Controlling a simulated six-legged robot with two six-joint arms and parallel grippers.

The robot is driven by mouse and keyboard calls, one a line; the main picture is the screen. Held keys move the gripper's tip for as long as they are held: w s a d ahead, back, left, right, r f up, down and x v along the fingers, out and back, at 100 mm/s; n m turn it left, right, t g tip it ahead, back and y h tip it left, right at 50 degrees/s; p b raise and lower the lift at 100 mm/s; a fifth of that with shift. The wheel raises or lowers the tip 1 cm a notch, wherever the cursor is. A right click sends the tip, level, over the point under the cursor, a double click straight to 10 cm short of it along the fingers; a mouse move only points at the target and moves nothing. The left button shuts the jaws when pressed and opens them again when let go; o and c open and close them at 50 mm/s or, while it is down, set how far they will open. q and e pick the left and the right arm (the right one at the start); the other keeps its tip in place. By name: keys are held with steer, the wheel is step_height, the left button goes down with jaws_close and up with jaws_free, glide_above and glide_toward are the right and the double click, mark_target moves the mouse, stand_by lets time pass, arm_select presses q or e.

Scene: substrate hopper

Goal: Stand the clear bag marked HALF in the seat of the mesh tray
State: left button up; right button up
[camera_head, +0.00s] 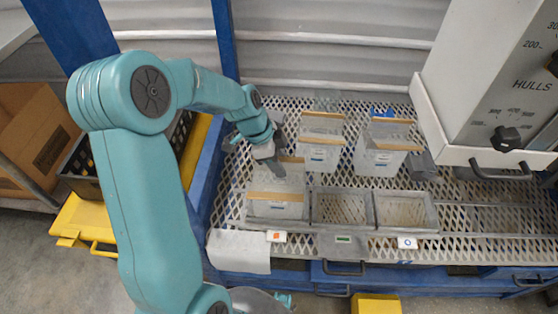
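Several clear bags with tan top strips stand on the white mesh deck. One bag (322,153) is at the back middle and another (378,160) stands to its right. A third bag (292,172) is partly hidden beside my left gripper. The word HALF is not legible on any of them. The mesh tray (373,226) has three compartments in a row. A tan strip lies across its left compartment, apparently on a bag there; the middle and right ones look empty. My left gripper (268,156) points down by the third bag; its fingers are too small to read.
A large white hopper (500,75) marked HULLS stands at the right with a dark handle below. Small tags with an orange square (276,237) and a blue ring (407,243) sit before the tray. A cardboard box (35,140) is at the left. Open deck lies right of the tray.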

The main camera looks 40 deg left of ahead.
arm_select(q)
steer(key=shift+r, duration=0.1)
steer(key=p+v, duration=0.2)
steer(key=v, duration=1.4)
arm_select(e)
step_height(320, 180, up, 2)
steer(key=shift+r, duration=0.25)
arm_select(q)
steer(key=shift+s, duration=0.2)
